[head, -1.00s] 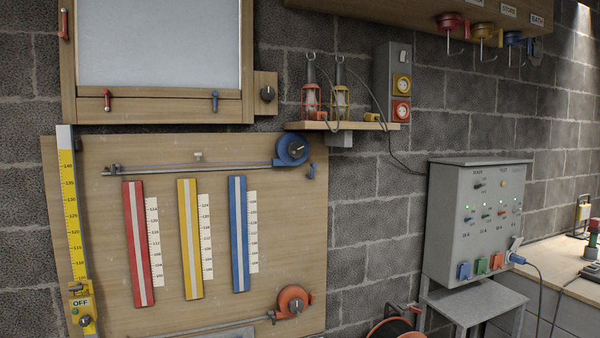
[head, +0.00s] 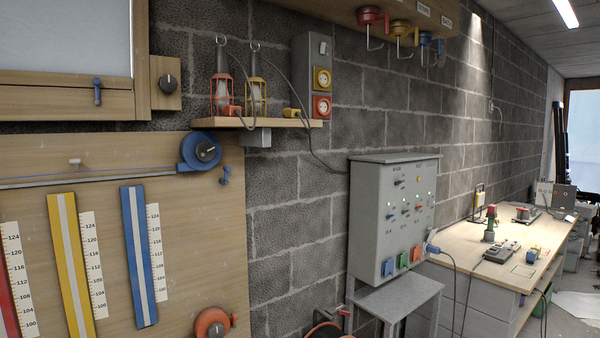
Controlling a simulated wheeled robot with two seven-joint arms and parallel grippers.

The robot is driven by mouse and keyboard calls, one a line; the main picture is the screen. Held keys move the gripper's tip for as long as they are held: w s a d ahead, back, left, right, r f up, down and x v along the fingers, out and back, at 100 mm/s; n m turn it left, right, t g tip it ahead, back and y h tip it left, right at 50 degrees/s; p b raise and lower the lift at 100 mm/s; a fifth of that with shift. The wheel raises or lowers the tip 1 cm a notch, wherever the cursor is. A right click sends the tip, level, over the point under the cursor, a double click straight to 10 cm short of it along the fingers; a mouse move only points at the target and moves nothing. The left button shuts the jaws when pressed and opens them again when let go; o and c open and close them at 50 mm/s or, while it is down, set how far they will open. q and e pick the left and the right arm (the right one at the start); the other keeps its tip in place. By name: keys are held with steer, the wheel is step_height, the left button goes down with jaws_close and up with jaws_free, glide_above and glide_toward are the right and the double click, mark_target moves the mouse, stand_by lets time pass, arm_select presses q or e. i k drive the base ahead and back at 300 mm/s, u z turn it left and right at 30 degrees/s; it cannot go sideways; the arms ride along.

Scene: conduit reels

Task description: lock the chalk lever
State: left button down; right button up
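A round blue reel (head: 200,151) with a dark knob sits at the upper right of the wooden wall board (head: 185,230). A blue line runs left from it along a thin grey bar. An orange reel (head: 212,323) with a dark knob is at the board's lower right, cut by the bottom edge. A small orange piece sits at its right side. No label shows which part is the chalk lever. Neither of my grippers is in view.
A grey switch box (head: 392,215) hangs above a small grey stand (head: 395,300). A workbench (head: 515,268) with tools is at right. Coloured hooks hang at the top.

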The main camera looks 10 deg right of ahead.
mark_target(227, 169)
steer(key=z, duration=0.3)
steer(key=i, duration=1.15)
steer(key=u, duration=0.55)
